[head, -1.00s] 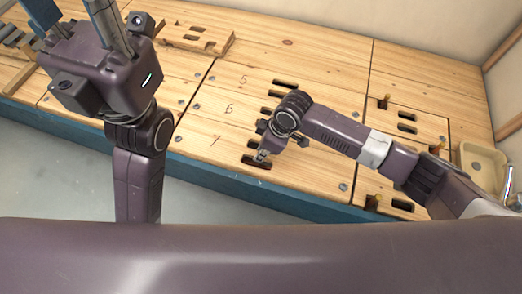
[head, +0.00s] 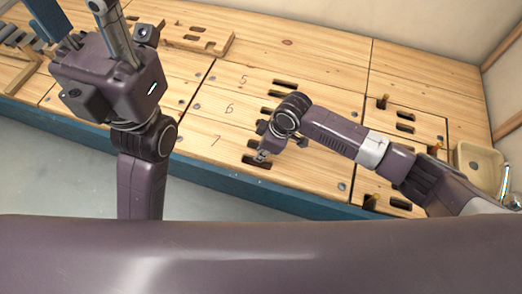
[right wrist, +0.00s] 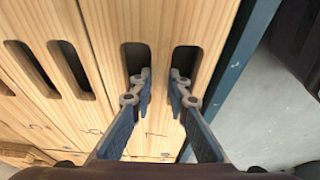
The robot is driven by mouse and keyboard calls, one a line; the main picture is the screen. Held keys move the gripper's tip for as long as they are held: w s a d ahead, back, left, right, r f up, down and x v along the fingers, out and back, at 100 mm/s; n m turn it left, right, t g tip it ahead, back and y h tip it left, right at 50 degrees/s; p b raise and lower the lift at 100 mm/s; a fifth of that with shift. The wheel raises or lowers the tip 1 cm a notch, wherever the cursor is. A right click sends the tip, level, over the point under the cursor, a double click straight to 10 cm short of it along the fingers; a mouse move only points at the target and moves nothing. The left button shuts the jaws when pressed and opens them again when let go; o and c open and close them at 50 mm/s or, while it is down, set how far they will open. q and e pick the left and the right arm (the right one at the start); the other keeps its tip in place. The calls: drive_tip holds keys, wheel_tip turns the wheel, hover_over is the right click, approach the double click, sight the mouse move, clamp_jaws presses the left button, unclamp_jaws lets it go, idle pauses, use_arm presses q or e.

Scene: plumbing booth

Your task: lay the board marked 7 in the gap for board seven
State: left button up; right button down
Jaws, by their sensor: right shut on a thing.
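The board marked 7 (head: 310,179) is the front plank of the wooden bench top, along the blue edge. It lies beside board 6 and looks about level with it; I cannot tell how fully it sits in its gap. My right gripper (head: 262,156) is at its two slots. In the right wrist view the gripper (right wrist: 160,80) has one finger at each slot and is shut on the wooden bar of board 7 (right wrist: 160,55) between them. My left gripper is raised at the upper left, its fingertips cut off by the frame.
Boards marked 6 (head: 205,110) and 5 (head: 300,85) lie behind board 7. A slotted wooden piece (head: 185,40) lies at the back left. Slotted boards with pegs and a beige basin (head: 478,160) are at the right. A blue edge (head: 290,203) borders the bench.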

drive_tip(key=c, duration=1.8)
unclamp_jaws()
drive_tip(key=shift+o, duration=0.2)
drive_tip(key=v, duration=1.2)
